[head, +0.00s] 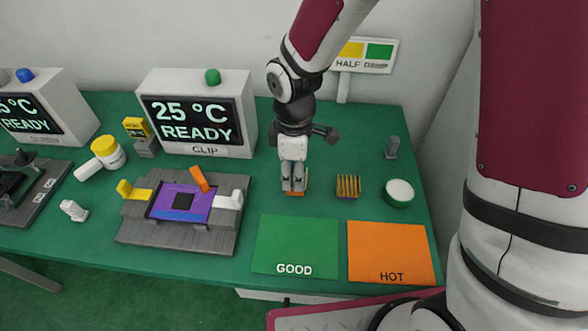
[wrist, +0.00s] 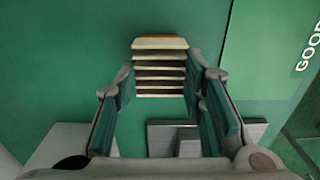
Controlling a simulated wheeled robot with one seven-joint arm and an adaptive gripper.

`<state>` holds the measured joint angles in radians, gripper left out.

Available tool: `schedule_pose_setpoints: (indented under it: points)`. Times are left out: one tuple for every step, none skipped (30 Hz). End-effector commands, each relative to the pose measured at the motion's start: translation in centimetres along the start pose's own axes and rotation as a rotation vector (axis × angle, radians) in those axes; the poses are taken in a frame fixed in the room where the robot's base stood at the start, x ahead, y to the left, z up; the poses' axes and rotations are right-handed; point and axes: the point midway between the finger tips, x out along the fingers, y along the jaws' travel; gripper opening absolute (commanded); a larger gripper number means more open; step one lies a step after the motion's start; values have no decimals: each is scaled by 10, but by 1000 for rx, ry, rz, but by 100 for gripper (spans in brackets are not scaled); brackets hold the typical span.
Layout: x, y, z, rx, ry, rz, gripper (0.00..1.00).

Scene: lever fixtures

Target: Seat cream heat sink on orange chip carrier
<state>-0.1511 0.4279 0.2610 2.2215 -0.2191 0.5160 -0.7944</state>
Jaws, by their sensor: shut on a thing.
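My gripper (head: 294,184) points down at mid-table, behind the green mat. Its fingers are shut on the cream heat sink (wrist: 160,68), whose stacked fins show between the pads in the wrist view. An orange edge (wrist: 160,42) shows at the far side of the fins, and orange also shows below the fingertips in the head view. I cannot tell whether the heat sink touches the table. The chip carrier in the CLIP fixture (head: 135,228) looks purple (head: 164,208), with a dark square chip (head: 183,201) in its middle. An orange lever (head: 200,179) stands up at its back edge.
A yellow lever (head: 134,192) and a white lever (head: 231,200) flank the carrier. A gold-finned heat sink (head: 348,186) and a round white-topped pot (head: 399,192) stand right of my gripper. GOOD (head: 295,240) and HOT (head: 388,245) mats lie in front. The CLIP display (head: 197,115) stands behind.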

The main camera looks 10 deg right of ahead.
Motion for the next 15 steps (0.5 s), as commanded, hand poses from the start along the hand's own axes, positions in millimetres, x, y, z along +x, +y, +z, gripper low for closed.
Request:
schedule_pose_setpoints:
  points:
    - [0,0,0,0,0,0,9]
    - [0,0,0,0,0,0,9]
    - [0,0,0,0,0,0,9]
    - [1,0,0,0,0,0,9]
    - [1,0,0,0,0,0,9]
    - [2,0,0,0,0,0,9]
    - [3,0,0,0,0,0,9]
    - [4,0,0,0,0,0,9]
    - [5,0,0,0,0,0,9]
    - [6,0,0,0,0,0,9]
    - [6,0,0,0,0,0,9]
    - [8,0,0,1,0,0,9]
    - [8,1,0,1,0,0,9]
    - [9,1,0,1,1,0,9]
    - [10,1,0,1,1,0,9]
